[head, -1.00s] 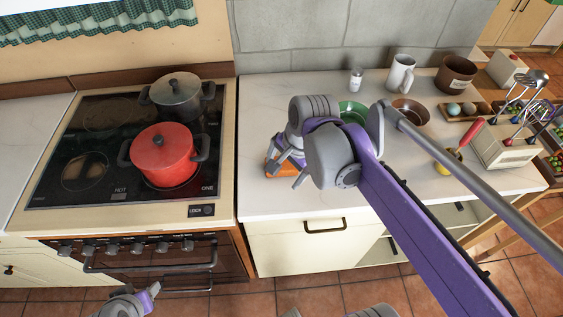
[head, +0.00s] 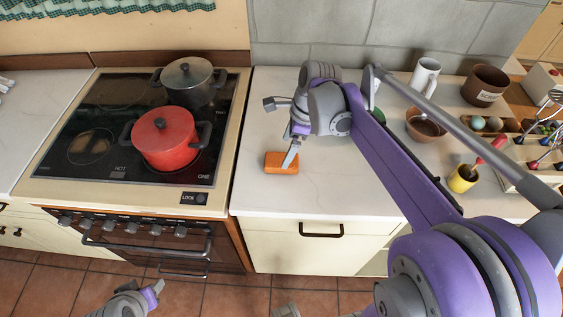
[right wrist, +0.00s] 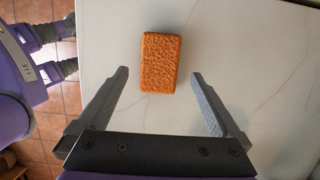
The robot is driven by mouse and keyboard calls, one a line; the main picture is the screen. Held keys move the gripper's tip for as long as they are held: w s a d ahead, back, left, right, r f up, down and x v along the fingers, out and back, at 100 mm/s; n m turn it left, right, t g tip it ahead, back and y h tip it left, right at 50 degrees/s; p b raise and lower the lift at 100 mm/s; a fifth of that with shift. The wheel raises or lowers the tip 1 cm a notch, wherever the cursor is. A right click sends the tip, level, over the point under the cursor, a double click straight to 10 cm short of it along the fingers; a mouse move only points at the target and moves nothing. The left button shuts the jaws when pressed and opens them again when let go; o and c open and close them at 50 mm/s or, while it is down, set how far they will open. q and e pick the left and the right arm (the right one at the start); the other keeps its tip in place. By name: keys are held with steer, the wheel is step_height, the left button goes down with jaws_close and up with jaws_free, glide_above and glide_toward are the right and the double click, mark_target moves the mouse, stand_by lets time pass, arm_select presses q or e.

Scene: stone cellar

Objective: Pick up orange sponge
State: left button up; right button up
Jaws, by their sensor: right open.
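The orange sponge (head: 282,162) lies flat on the white countertop near its front left edge, beside the stove. In the right wrist view the sponge (right wrist: 161,62) lies lengthwise between and beyond the finger tips, with gaps on both sides. My right gripper (head: 279,132) is open and empty just above and behind the sponge, one finger overlapping it in the head view. A purple and grey part of my left arm, apparently its gripper (head: 148,294), shows low at the bottom left; its jaw opening is unclear.
The stove (head: 60,184) with a red pot (head: 164,140) and a dark pot (head: 188,83) is left of the counter. Counter right of the sponge is clear.

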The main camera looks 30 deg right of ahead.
steer(key=shift+x, duration=2.65)
steer(key=shift+s+d+f, duration=0.1)
steer(key=shift+d+f, duration=0.05)
steer(key=shift+f, duration=0.1)
steer(key=c, duration=1.4)
steer(key=shift+r, duration=0.15)
